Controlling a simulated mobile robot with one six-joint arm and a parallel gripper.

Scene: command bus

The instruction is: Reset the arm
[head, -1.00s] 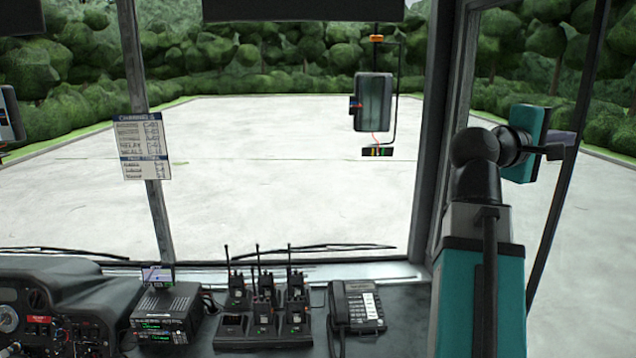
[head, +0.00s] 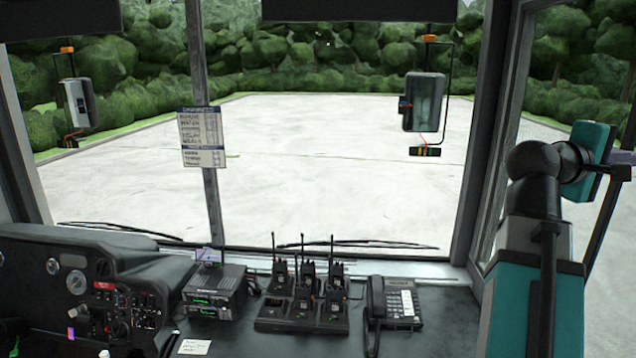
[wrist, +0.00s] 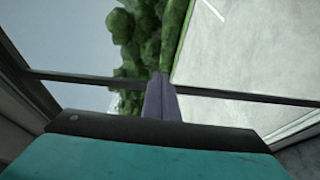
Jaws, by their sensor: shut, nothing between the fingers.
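My arm stands at the right of the head view, with a teal and grey link, a dark joint and a teal wrist housing. My gripper (head: 622,157) is at its far end, at the right picture edge, partly hidden by the wrist and a dark bar. In the wrist view, its two purple-grey fingers (wrist: 160,97) are together with nothing between them. They point toward the window side, with trees and pale ground beyond.
A dark window bar (wrist: 240,95) crosses the wrist view near the fingers. The dashboard carries a telephone (head: 396,304), several handheld radios in a charger (head: 302,317) and a radio unit (head: 214,292). A channel sheet (head: 202,136) hangs on the window post.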

